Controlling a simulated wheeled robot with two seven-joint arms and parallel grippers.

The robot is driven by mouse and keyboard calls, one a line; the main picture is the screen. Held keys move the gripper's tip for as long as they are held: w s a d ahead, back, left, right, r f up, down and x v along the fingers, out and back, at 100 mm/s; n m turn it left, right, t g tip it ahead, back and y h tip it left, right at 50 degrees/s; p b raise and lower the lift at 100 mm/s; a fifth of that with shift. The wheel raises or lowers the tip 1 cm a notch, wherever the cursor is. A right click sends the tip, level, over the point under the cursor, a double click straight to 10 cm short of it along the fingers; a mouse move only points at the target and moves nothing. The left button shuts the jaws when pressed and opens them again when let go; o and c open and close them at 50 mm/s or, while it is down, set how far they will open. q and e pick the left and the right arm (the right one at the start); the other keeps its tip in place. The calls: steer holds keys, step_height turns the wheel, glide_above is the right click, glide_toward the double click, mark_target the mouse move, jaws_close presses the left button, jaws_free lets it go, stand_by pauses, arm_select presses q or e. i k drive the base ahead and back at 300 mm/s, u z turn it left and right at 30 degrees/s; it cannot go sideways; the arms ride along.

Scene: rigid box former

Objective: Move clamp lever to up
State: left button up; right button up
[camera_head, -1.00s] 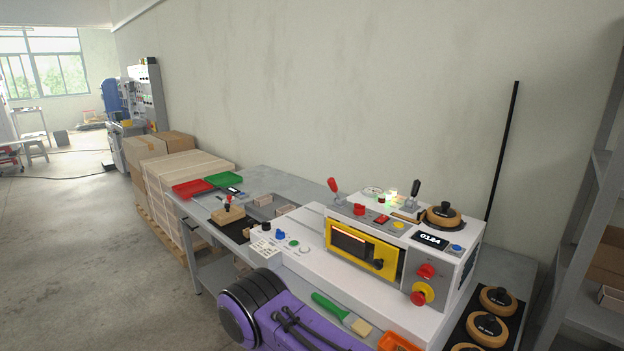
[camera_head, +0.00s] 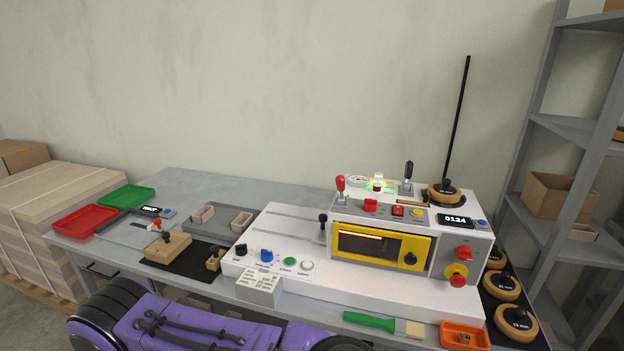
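No label marks the clamp lever, and I cannot tell which lever it is. A red-knobbed lever (camera_head: 340,186) stands upright at the left top of the white machine (camera_head: 380,290). A black-handled lever (camera_head: 408,174) stands upright on top, behind the panel. A smaller black-knobbed lever (camera_head: 322,222) stands at the left of the yellow-framed window (camera_head: 382,246). Neither gripper shows in this view.
A wooden block with a knob (camera_head: 167,247) sits on a black mat at the left of the grey bench (camera_head: 200,185). Red (camera_head: 85,219) and green (camera_head: 126,197) trays lie farther left. A green-handled brush (camera_head: 370,321) and an orange tray (camera_head: 464,337) lie in front. Shelves stand right.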

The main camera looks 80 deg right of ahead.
mark_target(341, 179)
steer(key=z, duration=1.95)
